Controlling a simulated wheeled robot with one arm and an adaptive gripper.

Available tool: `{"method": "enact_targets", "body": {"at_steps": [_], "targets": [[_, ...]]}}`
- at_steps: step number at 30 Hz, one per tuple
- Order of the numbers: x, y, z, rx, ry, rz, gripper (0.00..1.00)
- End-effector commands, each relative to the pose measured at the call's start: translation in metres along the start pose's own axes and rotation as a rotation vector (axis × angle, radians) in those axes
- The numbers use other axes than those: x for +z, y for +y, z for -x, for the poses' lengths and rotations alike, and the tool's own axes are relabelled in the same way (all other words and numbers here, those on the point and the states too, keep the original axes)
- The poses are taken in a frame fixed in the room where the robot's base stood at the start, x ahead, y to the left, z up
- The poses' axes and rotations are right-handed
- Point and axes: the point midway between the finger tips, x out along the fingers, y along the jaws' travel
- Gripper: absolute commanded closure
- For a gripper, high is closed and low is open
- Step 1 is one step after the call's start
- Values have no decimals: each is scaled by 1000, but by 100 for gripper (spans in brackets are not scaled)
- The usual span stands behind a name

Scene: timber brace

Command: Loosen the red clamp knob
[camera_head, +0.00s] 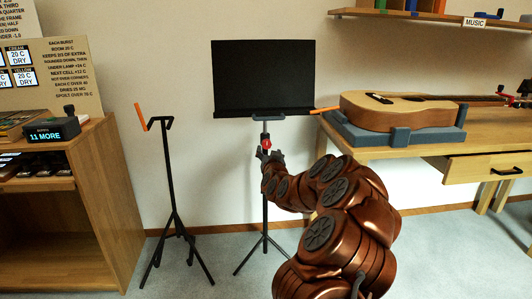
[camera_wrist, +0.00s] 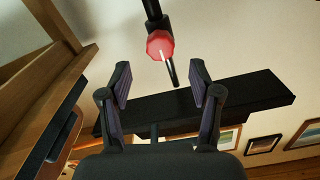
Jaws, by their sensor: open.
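The red clamp knob (camera_head: 266,143) sits on the black post of a music stand (camera_head: 264,80), just below its wide black desk. In the wrist view the red knob (camera_wrist: 160,44) shows a pale line on its face, with the dark post above and below it. My gripper (camera_wrist: 159,75) is open, its two fingers apart on either side of the space below the knob in that view. The knob is beyond the fingertips and I see no contact. In the head view my gripper (camera_head: 269,156) is right at the post, partly hidden by my own wrist.
A smaller black stand (camera_head: 169,185) with an orange tip stands to the left. A guitar (camera_head: 400,108) lies on a blue-grey cradle on the wooden bench (camera_head: 480,141) at right. A wooden cabinet (camera_head: 110,190) is at far left. Carpet between the stands is clear.

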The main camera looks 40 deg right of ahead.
Motion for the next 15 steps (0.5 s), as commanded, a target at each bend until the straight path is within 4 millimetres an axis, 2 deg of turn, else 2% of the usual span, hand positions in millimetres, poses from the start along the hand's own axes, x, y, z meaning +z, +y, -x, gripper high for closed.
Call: {"method": "enact_targets", "body": {"at_steps": [15], "targets": [[3, -1, -39, -1, -3, 2, 37]]}}
